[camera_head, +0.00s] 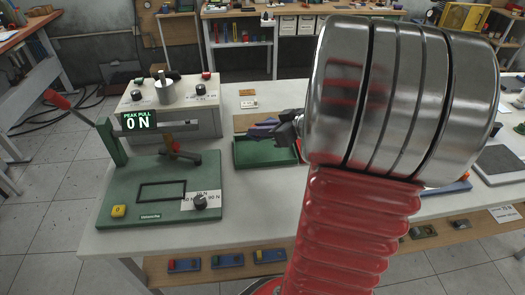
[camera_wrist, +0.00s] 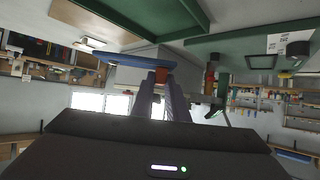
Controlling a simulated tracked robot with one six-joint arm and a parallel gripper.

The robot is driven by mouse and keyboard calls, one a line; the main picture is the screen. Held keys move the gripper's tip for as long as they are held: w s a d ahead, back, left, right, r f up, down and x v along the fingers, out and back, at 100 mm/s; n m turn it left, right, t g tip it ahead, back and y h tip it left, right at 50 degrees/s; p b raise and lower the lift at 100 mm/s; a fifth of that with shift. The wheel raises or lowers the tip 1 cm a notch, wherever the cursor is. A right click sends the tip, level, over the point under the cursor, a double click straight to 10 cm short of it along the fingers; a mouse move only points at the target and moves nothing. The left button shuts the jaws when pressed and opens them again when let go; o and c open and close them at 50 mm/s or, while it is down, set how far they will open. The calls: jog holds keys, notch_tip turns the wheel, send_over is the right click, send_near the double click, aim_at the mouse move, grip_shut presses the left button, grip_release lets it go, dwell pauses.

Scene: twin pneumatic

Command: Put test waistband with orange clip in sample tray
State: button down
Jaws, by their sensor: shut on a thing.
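My gripper (camera_head: 278,131) is shut on the blue test waistband; its fingers (camera_wrist: 157,80) show in the wrist view. The waistband (camera_wrist: 110,58) is a long blue strip, with its orange clip (camera_wrist: 162,76) close to the fingertips. In the head view a small dark blue part of the waistband (camera_head: 259,132) shows left of the gripper; the clip cannot be made out there. A green tray (camera_head: 262,163) lies on the bench just below the gripper. My arm hides its right part. The waistband appears held above it, apart from its floor.
The green pull tester (camera_head: 150,215) stands left of the tray, its display reading 0 N. A grey control box (camera_head: 197,120) stands behind it. A dark pad (camera_head: 500,163) lies at the right. Bare bench (camera_head: 245,215) lies in front of the tray.

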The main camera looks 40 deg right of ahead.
send_over(261, 160)
jog(key=shift+f, duration=2.6)
jog(key=shift+f, duration=0.1)
jog(key=shift+f, duration=1.8)
jog(key=c, duration=1.7)
grip_release()
jog(key=shift+f, duration=0.1)
jog(key=shift+c, duration=0.2)
jog(key=v, duration=1.2)
jog(key=shift+a, duration=0.1)
